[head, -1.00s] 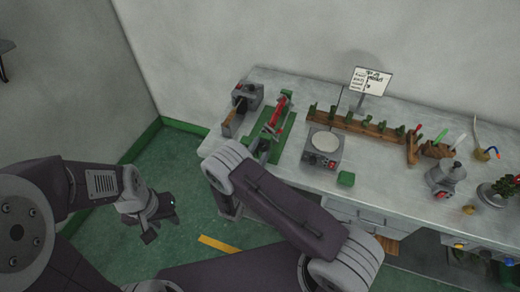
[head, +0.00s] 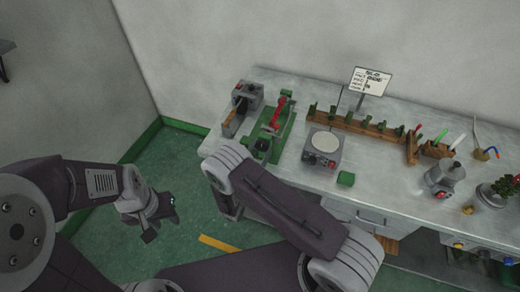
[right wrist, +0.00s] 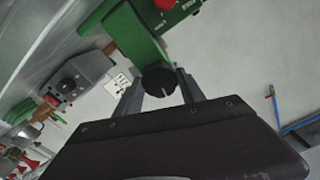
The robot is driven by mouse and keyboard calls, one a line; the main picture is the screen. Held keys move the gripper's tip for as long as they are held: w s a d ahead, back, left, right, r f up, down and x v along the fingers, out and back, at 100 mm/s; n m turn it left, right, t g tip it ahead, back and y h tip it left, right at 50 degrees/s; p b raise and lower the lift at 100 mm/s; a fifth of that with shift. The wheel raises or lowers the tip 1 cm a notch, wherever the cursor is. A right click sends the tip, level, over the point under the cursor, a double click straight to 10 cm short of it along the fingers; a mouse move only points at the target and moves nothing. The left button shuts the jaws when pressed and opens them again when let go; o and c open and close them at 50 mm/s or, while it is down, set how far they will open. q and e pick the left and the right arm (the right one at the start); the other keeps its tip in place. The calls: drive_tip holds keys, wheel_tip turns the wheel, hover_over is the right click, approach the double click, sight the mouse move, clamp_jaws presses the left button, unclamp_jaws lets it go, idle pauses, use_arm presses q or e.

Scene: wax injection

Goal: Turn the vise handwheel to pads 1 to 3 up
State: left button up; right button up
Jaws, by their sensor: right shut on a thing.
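The green vise (head: 290,128) with a red part (head: 276,115) stands on the left part of the bench. Its black handwheel (right wrist: 159,79) shows in the right wrist view, at the end of the green body (right wrist: 133,32). My right gripper (right wrist: 162,90) is shut on the handwheel, with one grey finger on each side of it. In the head view my right arm hides that gripper. My left gripper (head: 162,218) is open and empty over the green floor, left of the bench. I cannot read any pad numbers.
A grey device with a wooden part (head: 248,95) stands left of the vise. A wooden rack (head: 360,128) and a card (head: 371,80) are behind.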

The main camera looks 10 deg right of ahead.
drive_tip(key=shift+n, duration=1.2)
drive_tip(key=o, duration=1.4)
drive_tip(key=shift+c, duration=0.2)
drive_tip(key=b+v, duration=0.2)
drive_tip(key=v, duration=0.7)
